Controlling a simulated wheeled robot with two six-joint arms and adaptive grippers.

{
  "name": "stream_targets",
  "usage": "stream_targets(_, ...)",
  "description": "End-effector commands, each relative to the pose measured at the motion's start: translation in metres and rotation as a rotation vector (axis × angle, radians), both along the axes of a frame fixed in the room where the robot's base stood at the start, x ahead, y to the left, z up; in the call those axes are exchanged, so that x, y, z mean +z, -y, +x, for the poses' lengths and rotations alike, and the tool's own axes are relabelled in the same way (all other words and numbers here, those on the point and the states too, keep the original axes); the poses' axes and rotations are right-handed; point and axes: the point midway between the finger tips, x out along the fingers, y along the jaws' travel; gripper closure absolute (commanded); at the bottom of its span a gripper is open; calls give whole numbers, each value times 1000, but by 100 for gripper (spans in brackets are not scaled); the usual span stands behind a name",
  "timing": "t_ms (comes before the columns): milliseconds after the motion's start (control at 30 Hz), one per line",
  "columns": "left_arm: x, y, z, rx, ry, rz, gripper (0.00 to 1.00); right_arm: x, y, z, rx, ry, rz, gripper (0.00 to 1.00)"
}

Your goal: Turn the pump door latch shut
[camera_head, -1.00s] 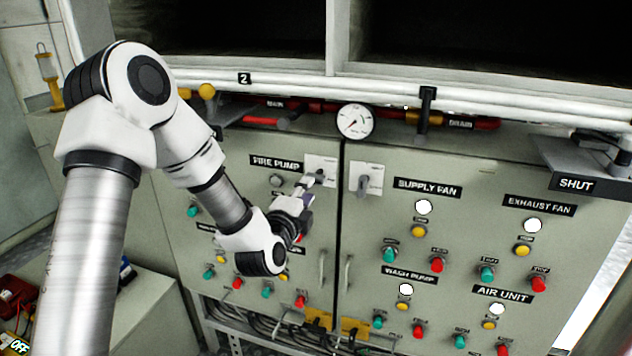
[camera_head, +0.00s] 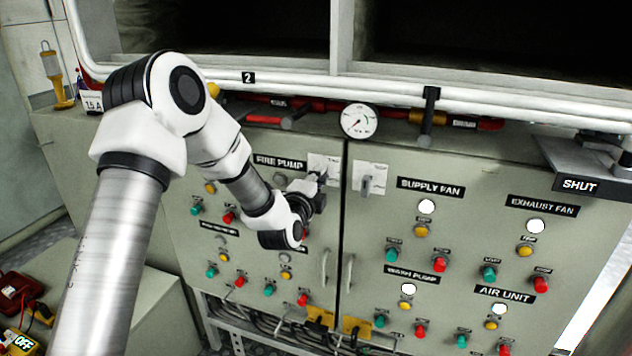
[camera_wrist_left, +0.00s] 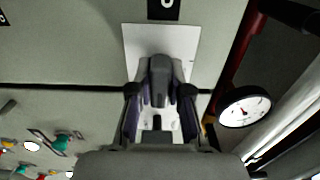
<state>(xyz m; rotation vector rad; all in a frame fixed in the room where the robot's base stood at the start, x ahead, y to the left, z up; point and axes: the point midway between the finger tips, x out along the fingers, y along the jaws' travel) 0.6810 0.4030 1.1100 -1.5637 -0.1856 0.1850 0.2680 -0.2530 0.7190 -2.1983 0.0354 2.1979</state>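The pump door latch is a grey handle on a white plate (camera_head: 325,166), right of the FIRE PUMP label on the left cabinet door. My left gripper (camera_head: 318,182) is at this latch and hides most of it in the head view. In the left wrist view the grey latch handle (camera_wrist_left: 160,78) stands between the two dark fingers of the left gripper (camera_wrist_left: 160,100). The fingers are apart, one on each side of the handle; whether they touch it is unclear. My right gripper is in neither view.
A similar latch (camera_head: 367,182) sits on the right door, just across the seam. A round gauge (camera_head: 359,121) and red pipes run above the doors. Buttons and lamps cover both doors below. A SHUT sign (camera_head: 580,185) juts out at the right.

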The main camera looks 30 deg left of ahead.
Motion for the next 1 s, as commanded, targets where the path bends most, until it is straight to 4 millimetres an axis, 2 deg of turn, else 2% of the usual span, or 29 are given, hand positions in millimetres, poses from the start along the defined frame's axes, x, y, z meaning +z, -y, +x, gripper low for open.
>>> stream_targets(67,0,0,0,0,7,-30,100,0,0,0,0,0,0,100)
stream_targets(167,0,0,0,0,45,-188,100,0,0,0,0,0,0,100)
stream_targets(767,0,0,0,0,361,-1501,100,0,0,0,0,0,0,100)
stream_targets(800,0,0,0,0,358,-1490,68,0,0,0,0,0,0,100)
stream_targets(833,0,0,0,0,358,-1487,57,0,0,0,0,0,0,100)
stream_targets(867,0,0,0,0,357,-1486,53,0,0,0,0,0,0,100)
stream_targets(1000,0,0,0,0,357,-1485,53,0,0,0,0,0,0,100)
